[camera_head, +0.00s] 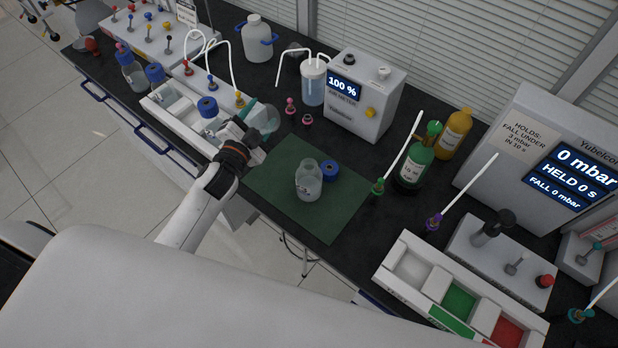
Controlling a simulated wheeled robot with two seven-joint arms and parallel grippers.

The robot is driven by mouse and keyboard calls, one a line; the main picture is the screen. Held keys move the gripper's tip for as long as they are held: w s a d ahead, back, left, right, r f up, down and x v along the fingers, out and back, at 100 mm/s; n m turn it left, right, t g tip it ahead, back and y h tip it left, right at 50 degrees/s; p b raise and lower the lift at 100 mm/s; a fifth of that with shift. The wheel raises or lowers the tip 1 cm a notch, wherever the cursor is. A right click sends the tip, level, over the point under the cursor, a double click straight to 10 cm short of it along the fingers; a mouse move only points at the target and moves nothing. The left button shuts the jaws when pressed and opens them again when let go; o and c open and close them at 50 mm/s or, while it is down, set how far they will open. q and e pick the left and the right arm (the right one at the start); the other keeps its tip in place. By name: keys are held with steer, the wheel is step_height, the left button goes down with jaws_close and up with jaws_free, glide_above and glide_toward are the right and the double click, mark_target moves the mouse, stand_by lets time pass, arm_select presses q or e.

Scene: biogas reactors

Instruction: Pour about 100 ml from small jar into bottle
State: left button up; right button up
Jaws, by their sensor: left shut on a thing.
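My left gripper (246,139) is shut on a clear, rounded jar (264,118) with a teal tint, beside the right end of the white rack. Its fingers hide part of the jar, and its contents cannot be made out. An open clear bottle (308,184) stands upright on the green mat (285,205), with greyish liquid low inside. A blue cap (329,170) lies on the mat beside it. The held jar is apart from the bottle, to its upper left. My right gripper is not in view.
A white rack (165,112) holds a blue-capped bottle (207,108). Behind the mat stand a meter box reading 100 % (370,95) and a green bottle (412,168). A tray with coloured compartments (395,262) is at right. The mat is mostly bare.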

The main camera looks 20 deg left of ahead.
arm_select(q)
steer(key=n+p, duration=0.1)
steer(key=n, duration=0.1)
steer(key=r+n+p, duration=0.1)
steer(key=n+p, duration=0.1)
steer(key=n, duration=0.1)
steer(key=shift+n, duration=0.3)
steer(key=n, duration=0.4)
steer(key=shift+h, duration=0.3)
steer(key=shift+d, duration=0.1)
